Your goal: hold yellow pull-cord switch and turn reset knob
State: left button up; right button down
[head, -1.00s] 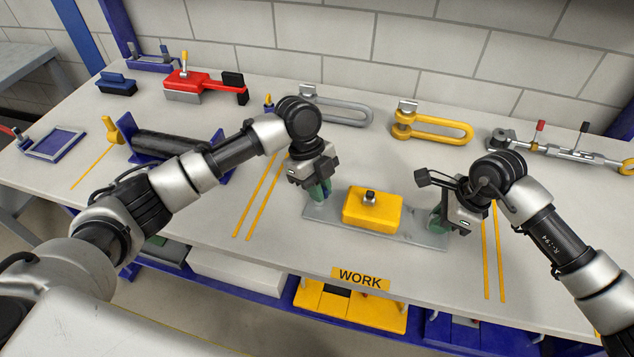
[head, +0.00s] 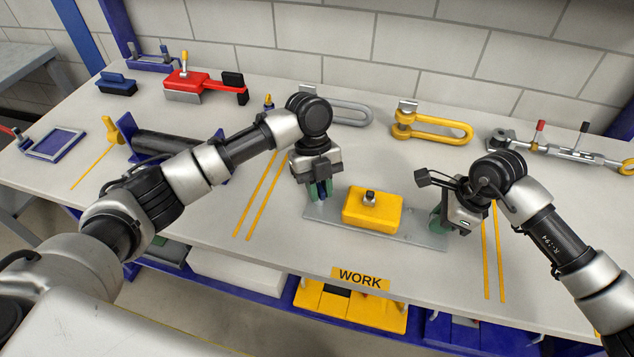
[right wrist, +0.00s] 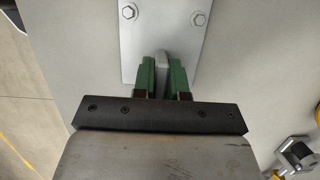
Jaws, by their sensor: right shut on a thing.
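The yellow pull-cord switch (head: 372,212) sits on a grey base plate (head: 322,214) on the bench. A small dark reset knob (head: 370,197) stands on top of it. My right gripper (head: 438,222) is at the plate's right end. In the right wrist view its green fingers (right wrist: 163,78) are shut on a grey upright tab of the plate (right wrist: 163,30). My left gripper (head: 321,190) points down above the plate's left end, beside the switch, apart from the knob. The gap between its fingers is too small to judge.
Behind stand a grey shackle (head: 345,112), a yellow shackle (head: 436,126) and a turnbuckle-like rod (head: 565,152). A red clamp-like device (head: 200,86) and a black roller (head: 175,147) lie to the left. The bench front bears a WORK label (head: 360,279).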

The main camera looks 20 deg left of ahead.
pick_arm(q)
jog(key=o, duration=0.3)
jog(key=shift+s+d+r+v, duration=0.15)
jog(key=shift+s+d+v, duration=0.15)
jog(key=shift+v, duration=2.95)
jog(key=shift+s+d+r+v, duration=0.2)
jog(key=shift+s+v, duration=0.2)
jog(key=shift+v, duration=2.85)
jog(key=shift+s+d+r+v, duration=0.1)
jog(key=shift+s+d+v, duration=0.2)
jog(key=shift+v, duration=3)
pick_arm(e)
jog(key=c, duration=1.1)
grip_release()
